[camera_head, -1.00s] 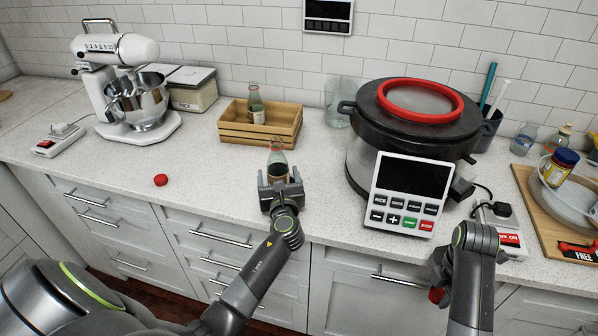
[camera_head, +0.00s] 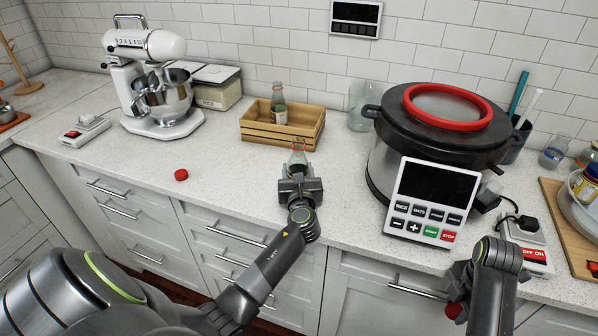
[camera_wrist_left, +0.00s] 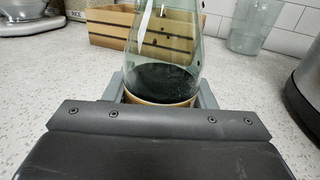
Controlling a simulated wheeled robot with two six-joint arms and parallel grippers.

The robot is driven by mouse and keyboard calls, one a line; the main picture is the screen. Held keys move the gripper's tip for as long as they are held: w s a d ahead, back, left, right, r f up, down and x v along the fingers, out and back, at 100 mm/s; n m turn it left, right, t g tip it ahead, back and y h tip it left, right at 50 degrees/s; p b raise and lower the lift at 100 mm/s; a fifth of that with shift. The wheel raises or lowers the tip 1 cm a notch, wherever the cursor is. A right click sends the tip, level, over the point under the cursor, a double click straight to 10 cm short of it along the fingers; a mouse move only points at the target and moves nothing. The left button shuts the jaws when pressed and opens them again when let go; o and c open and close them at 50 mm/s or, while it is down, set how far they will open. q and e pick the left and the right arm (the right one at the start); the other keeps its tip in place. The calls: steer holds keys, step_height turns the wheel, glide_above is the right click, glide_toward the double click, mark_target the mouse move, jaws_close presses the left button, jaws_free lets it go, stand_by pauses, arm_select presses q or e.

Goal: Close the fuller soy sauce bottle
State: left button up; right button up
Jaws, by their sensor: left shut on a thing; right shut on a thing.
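My left gripper (camera_head: 299,180) is shut around a clear glass soy sauce bottle (camera_head: 297,157) at the counter's front. The bottle's neck is uncapped; dark sauce and a tan band show low in the glass bottle (camera_wrist_left: 164,65) in the left wrist view. A second bottle (camera_head: 279,106) stands in the wooden crate (camera_head: 267,134) behind it. A red cap (camera_head: 181,175) lies on the counter to the left. My right gripper (camera_head: 457,292) is shut on another red cap (camera_head: 453,311), partly hidden, in front of the counter edge. I cannot tell which bottle is fuller.
A large cooker (camera_head: 395,155) with a control panel stands right of the held bottle. A stand mixer (camera_head: 160,80) is at the left, and a power strip (camera_head: 527,238) at the right. The counter between mixer and held bottle is mostly clear.

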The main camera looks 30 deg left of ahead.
arm_select(q)
steer(key=shift+r, duration=0.1)
steer(key=shift+c, duration=0.6)
steer(key=shift+r, duration=0.65)
steer(key=shift+s, duration=0.2)
steer(key=s+d+b, duration=0.1)
steer(key=s+d, duration=0.3)
steer(key=s, duration=1.3)
steer(key=shift+d+r, duration=0.1)
